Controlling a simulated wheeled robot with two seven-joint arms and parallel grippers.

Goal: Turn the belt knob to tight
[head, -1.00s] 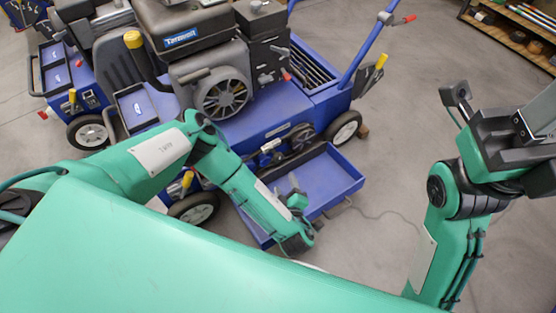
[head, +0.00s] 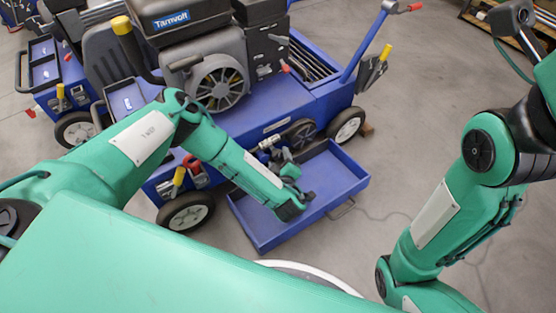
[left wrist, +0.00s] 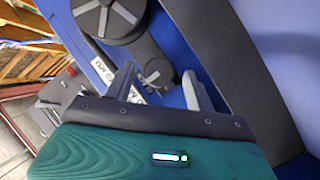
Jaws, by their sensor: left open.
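The belt knob (left wrist: 157,72) is a small round dark knob with a pale bar across its face. In the left wrist view it lies between the two fingertips of my left gripper (left wrist: 160,86), which is open. I cannot tell whether the fingers touch it. A larger dark pulley (left wrist: 108,18) with pale spokes is above it, and a white label with dark lettering (left wrist: 103,68) is to its left. In the head view my left gripper (head: 282,160) is at the machine's lower side, below the pulley (head: 300,133), and the knob cannot be made out there. My right gripper is outside the views.
The blue aerator (head: 280,105) carries a dark engine marked Tarnvolt. An open blue tray (head: 345,182) juts out under my left gripper. A wheel (head: 347,126) stands to the right. Another blue machine is at the left. Grey floor at the right is mostly clear.

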